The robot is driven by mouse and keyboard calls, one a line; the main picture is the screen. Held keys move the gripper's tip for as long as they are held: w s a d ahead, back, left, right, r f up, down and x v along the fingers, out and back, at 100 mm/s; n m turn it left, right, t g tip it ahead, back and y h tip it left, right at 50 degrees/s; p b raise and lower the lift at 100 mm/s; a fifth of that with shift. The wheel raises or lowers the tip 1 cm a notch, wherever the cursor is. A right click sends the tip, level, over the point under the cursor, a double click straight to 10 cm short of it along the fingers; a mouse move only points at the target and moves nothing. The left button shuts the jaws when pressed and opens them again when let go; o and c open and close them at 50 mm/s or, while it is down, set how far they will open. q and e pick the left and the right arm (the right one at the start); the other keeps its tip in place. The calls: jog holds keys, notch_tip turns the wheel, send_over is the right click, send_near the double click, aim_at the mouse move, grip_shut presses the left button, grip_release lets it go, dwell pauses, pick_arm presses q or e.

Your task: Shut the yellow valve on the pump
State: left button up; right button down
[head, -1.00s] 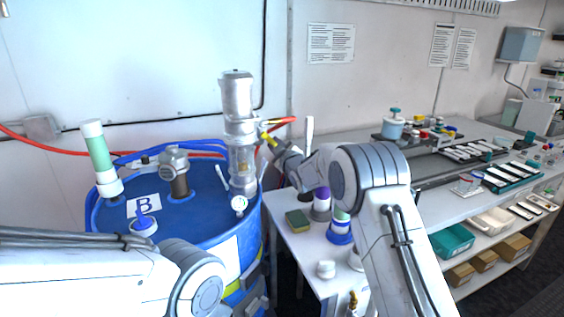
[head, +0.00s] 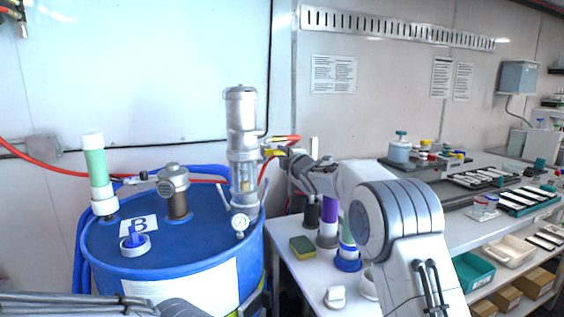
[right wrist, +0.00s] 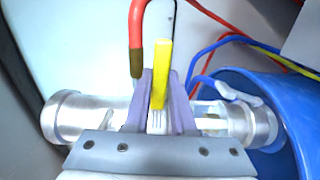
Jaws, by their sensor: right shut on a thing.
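The pump (head: 242,140) is a silver and clear upright cylinder on the blue drum. It lies across the right wrist view (right wrist: 80,115). The yellow valve (head: 274,153) is at the pump's right side, beside the red hose outlet. In the right wrist view its yellow handle (right wrist: 161,75) stands upright in the picture, roughly alongside the red hose's brass end. My right gripper (head: 285,157) is at the valve, shut on the handle between its two purple-grey fingers (right wrist: 161,105). The handle's lower end is partly hidden between the fingers. My left gripper is out of view; only its arm shows.
The blue drum (head: 200,245) also carries a green-and-white tube (head: 97,170), a grey fitting (head: 174,190) and a blue-and-white cap (head: 135,243). A red hose (right wrist: 137,35) runs close by the gripper. A bench with bottles and a sponge (head: 302,246) lies right of the drum.

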jog(key=shift+n, duration=0.3)
jog(key=c, duration=1)
grip_release()
jog(key=shift+s+b, duration=0.2)
jog(key=shift+b, duration=0.1)
jog(key=b+v, duration=0.3)
jog(key=v, duration=0.7)
jog(key=shift+r, duration=0.1)
